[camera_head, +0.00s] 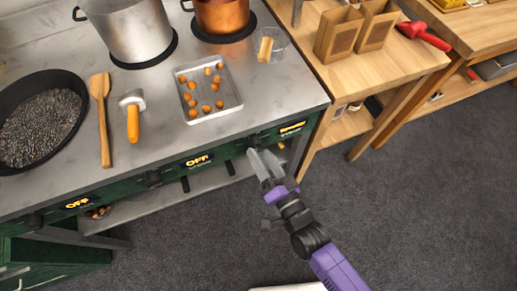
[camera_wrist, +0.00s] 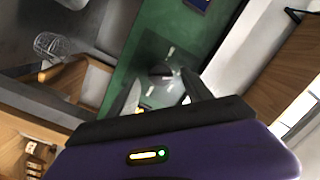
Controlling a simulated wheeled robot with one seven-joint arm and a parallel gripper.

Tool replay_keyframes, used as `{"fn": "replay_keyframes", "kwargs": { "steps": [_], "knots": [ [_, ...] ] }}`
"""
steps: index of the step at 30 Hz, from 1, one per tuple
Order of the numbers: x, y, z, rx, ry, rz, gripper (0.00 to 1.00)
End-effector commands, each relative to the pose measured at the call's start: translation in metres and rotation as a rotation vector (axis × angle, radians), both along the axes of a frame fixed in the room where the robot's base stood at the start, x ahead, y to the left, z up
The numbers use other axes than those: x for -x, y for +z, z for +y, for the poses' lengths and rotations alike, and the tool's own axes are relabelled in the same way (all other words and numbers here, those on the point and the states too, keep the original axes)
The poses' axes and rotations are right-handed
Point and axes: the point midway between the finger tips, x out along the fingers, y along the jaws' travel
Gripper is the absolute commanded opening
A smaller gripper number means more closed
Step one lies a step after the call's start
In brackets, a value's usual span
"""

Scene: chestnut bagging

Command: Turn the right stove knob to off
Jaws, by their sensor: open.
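The right stove knob (camera_head: 252,141) is a small dark knob on the green stove front. The lit label (camera_head: 292,128) to its right shows yellow text too small to read, unlike the OFF labels of the middle knob (camera_head: 153,179) and left knob (camera_head: 34,221). My gripper (camera_head: 262,160) is at the right knob, coming from the front right, its fingers open. In the wrist view the dark round knob (camera_wrist: 160,71) shows between the two fingers of my gripper (camera_wrist: 161,84). Contact between fingers and knob cannot be told; the knob's pointer is unclear.
On the stove top are a tray (camera_head: 236,108) of chestnuts, a dark pan (camera_head: 82,87), a wooden spatula (camera_head: 103,110), an orange-handled tool (camera_head: 132,118), a steel pot (camera_head: 130,30) and a copper pot (camera_head: 222,15). Paper bags (camera_head: 340,35) stand on the wooden table at right. The floor in front is open.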

Motion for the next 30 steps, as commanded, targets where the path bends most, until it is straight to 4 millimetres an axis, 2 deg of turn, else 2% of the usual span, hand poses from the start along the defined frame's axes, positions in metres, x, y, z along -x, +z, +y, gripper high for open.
{"fn": "replay_keyframes", "kwargs": {
  "steps": [6,15,17,24,25,30],
  "knots": [
    [-0.019,0.000,0.009,0.002,0.001,-0.001,0.58],
    [-0.022,0.000,0.009,0.003,0.001,-0.001,0.58],
    [-0.022,0.000,0.009,0.003,0.001,-0.001,0.50],
    [-0.022,-0.001,0.009,0.003,0.000,0.000,0.03],
    [-0.022,-0.001,0.009,0.003,0.000,0.000,0.00],
    [-0.022,-0.001,0.008,0.011,-0.001,-0.002,0.00]
  ]
}}
